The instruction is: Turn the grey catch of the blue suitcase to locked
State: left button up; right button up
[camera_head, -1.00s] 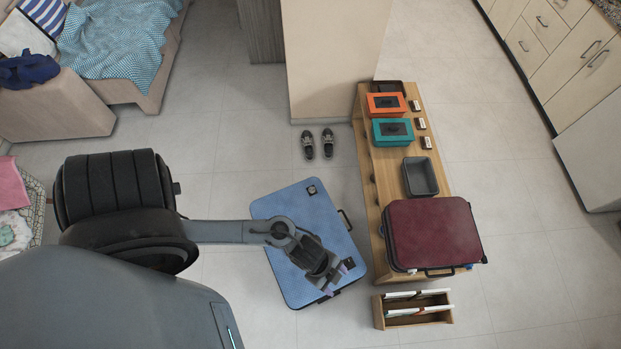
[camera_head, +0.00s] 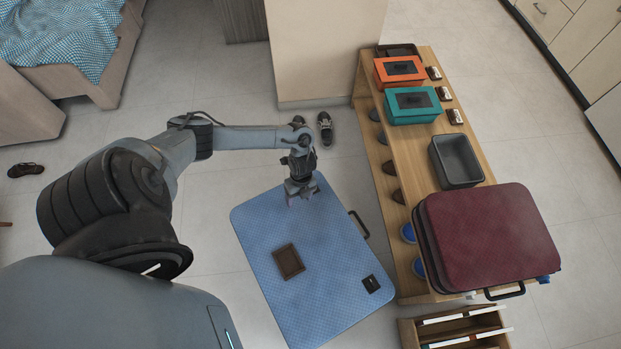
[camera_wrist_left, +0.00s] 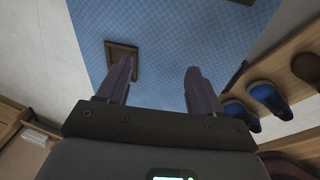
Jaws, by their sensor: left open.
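The blue suitcase (camera_head: 325,240) lies flat on the floor in the head view, its handle (camera_head: 358,224) on the right side. A small dark fitting (camera_head: 371,284) sits near its lower right corner; I cannot tell its setting. A brown square patch (camera_head: 288,261) lies on the lid's lower left part and also shows in the left wrist view (camera_wrist_left: 122,60). My left gripper (camera_head: 300,198) points down over the suitcase's upper end, covering that corner. In the left wrist view the fingers (camera_wrist_left: 160,75) are apart with only blue lid (camera_wrist_left: 170,40) between them. My right gripper is not in view.
A wooden bench (camera_head: 408,172) stands right of the suitcase with a maroon suitcase (camera_head: 490,235), grey bin (camera_head: 456,160), teal box (camera_head: 412,105) and orange box (camera_head: 399,71). Shoes (camera_head: 325,128) lie beyond my arm. A wooden rack (camera_head: 410,333) stands at lower right. Floor left of the suitcase is clear.

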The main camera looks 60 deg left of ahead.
pick_arm(q)
jog(key=w+a+f+t+y+b, duration=0.1)
jog(key=w+a+f+t+b, duration=0.1)
jog(key=w+a+f+b, duration=0.6)
jog(key=f+b, duration=0.2)
jog(key=w+f+b, duration=0.1)
jog(key=f+b, duration=0.2)
jog(key=w+f+b, duration=0.1)
jog(key=f+b, duration=0.1)
jog(key=b, duration=0.1)
jog(key=shift+a+f, duration=0.25)
jog(key=shift+a, duration=0.05)
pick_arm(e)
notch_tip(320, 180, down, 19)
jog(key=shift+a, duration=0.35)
pick_arm(q)
jog(key=shift+c, duration=0.5)
jog(key=c, duration=1)
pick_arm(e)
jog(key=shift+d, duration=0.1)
